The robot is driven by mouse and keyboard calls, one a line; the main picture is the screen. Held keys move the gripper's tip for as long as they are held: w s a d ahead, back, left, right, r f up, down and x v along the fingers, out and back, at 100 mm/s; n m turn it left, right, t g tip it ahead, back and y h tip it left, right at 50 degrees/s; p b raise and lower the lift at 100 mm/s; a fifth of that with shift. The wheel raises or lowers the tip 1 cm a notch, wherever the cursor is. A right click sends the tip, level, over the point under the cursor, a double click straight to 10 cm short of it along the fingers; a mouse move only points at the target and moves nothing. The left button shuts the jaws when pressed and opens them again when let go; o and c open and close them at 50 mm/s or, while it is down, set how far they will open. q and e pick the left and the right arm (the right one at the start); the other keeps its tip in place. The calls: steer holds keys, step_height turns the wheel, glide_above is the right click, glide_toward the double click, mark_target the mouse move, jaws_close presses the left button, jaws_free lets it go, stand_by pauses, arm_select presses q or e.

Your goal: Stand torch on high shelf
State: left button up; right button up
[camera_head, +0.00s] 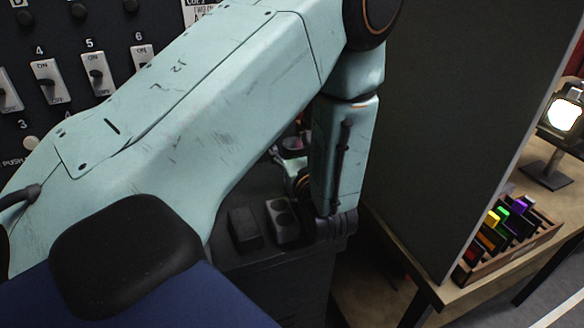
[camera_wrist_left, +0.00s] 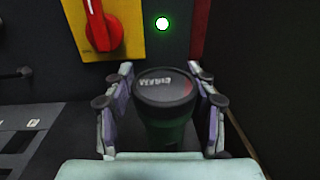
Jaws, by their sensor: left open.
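The torch (camera_wrist_left: 165,88) shows in the left wrist view, with a round black end carrying pale lettering and a dark green body below. My left gripper (camera_wrist_left: 163,104) is open, with one finger on each side of the torch. I cannot tell whether either finger touches it. In the head view my left arm crosses the picture and hides most of the gripper and the torch. I cannot make out a high shelf in either view. My right gripper is not in view.
A black panel with labelled switches (camera_head: 96,75) stands at the back left. A red rotary switch (camera_wrist_left: 101,25) on yellow and a lit green lamp (camera_wrist_left: 162,24) are beyond the torch. A tall dark partition (camera_head: 450,100) stands right of my arm. Beyond it are a crate (camera_head: 515,250) and a bright lamp (camera_head: 563,115).

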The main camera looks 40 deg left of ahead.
arm_select(q)
steer(key=shift+x, duration=0.9)
steer(key=shift+w+d, duration=0.1)
steer(key=c, duration=1.1)
jaws_close()
